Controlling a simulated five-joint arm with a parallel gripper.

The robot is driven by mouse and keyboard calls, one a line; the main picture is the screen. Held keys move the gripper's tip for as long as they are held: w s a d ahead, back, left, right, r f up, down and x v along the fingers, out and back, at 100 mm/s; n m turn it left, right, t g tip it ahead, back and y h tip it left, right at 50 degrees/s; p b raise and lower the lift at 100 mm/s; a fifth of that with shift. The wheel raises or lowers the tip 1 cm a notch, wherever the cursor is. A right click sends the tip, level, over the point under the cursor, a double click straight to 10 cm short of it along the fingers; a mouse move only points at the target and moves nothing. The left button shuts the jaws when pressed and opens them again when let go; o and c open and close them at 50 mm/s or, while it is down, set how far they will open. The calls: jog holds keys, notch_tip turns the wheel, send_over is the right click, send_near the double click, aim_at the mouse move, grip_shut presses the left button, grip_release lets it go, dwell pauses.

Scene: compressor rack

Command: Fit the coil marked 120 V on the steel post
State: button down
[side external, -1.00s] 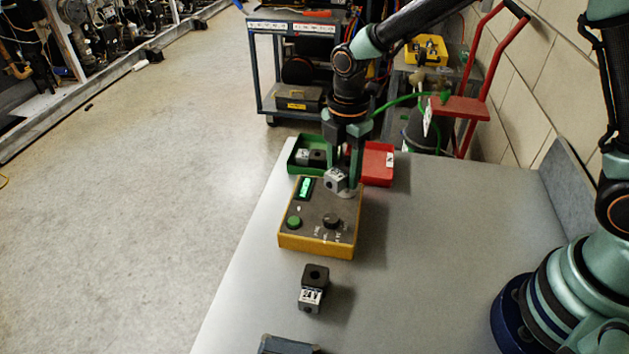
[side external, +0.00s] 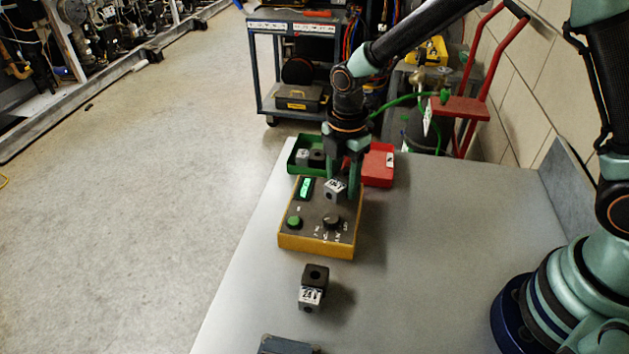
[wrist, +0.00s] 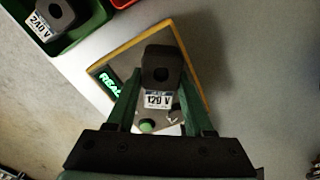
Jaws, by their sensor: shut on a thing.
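My gripper (side external: 340,188) is shut on the coil marked 120 V (wrist: 160,68), a dark block with a white label and a round hole in its top. In the side external view the coil (side external: 335,189) is over the back part of the yellow tester box (side external: 315,250), label towards the camera. The wrist view shows the coil between both fingers, its hole dark, with nothing seen standing through it. The steel post does not show in either view now. I cannot tell whether the coil touches the box or is around the post.
A green bin (side external: 292,167) holding dark coils, one marked 240 V (wrist: 52,20), and a red bin (side external: 380,179) stand behind the box. A 24 V coil (side external: 313,288) stands in front. A grey-blue object (side external: 288,345) is at the near edge.

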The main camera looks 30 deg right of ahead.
jog(key=shift+f, duration=0.15)
grip_release()
dwell(0.4)
jog(key=shift+r, duration=3.5)
